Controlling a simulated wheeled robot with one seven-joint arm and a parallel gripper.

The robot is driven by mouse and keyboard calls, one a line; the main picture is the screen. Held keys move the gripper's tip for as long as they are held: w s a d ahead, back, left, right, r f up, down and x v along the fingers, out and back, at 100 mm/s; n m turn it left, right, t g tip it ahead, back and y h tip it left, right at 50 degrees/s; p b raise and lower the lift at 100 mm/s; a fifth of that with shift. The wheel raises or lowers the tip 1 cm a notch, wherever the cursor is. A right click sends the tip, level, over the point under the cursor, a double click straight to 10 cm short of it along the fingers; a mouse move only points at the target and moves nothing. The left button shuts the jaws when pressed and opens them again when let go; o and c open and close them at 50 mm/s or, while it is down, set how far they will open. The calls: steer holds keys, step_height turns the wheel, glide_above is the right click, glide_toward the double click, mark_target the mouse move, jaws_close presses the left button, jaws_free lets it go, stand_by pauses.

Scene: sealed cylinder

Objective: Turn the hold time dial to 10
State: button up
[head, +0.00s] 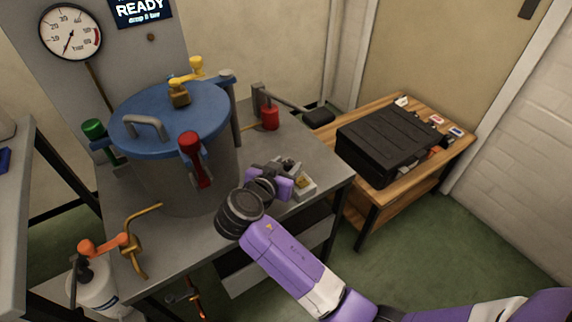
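My gripper (287,168) is over the right part of the grey table, at a small grey box (306,186) with a yellowish part on top. My wrist and gripper cover much of this box. I cannot make out a hold time dial or its numbers; it may be on the box, behind my gripper. The gripper's fingers are small and dark here, so I cannot tell whether they are open, shut or touching anything.
A large cylinder (185,175) with a blue lid (170,112) and coloured clamps stands left of my gripper. A pressure gauge (70,33) and a READY screen (140,10) are behind it. A black case (385,140) lies on a wooden table to the right.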

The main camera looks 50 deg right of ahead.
steer(key=shift+r, duration=0.1)
steer(key=shift+a+r, duration=0.2)
steer(key=shift+a, duration=0.25)
steer(key=p+v, duration=0.1)
steer(key=v, duration=0.6)
steer(key=shift+s+f, duration=0.1)
steer(key=shift+d, duration=0.1)
